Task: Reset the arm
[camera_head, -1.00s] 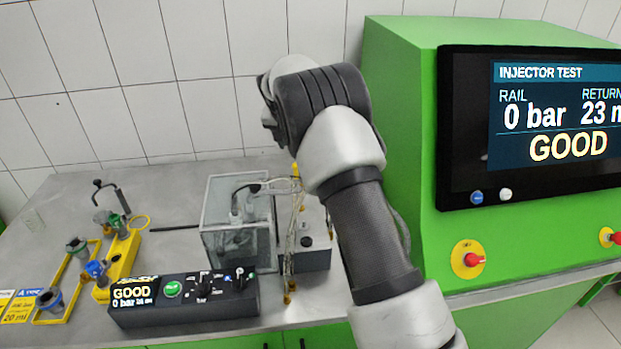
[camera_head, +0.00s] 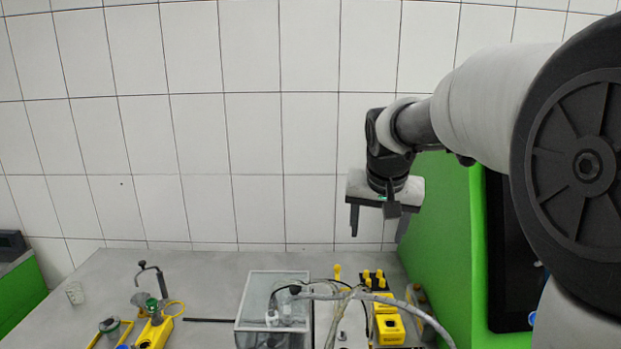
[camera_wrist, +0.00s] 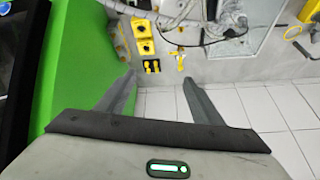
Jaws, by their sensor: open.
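My gripper (camera_head: 379,222) hangs in the air above the back right of the bench, in front of the tiled wall in the head view. Its fingers point down and are apart, with nothing between them. In the wrist view my gripper (camera_wrist: 160,78) also shows both fingers spread and empty, with the bench's back edge and tiled wall beyond the tips. My arm reaches in from the right of the head view.
Below stand a clear box (camera_head: 262,295) with cables and yellow blocks (camera_head: 388,325). A green cabinet (camera_head: 440,230) with a dark screen (camera_head: 508,255) is close on the right. Yellow fixtures (camera_head: 155,330) stand on the left of the grey bench (camera_head: 205,275).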

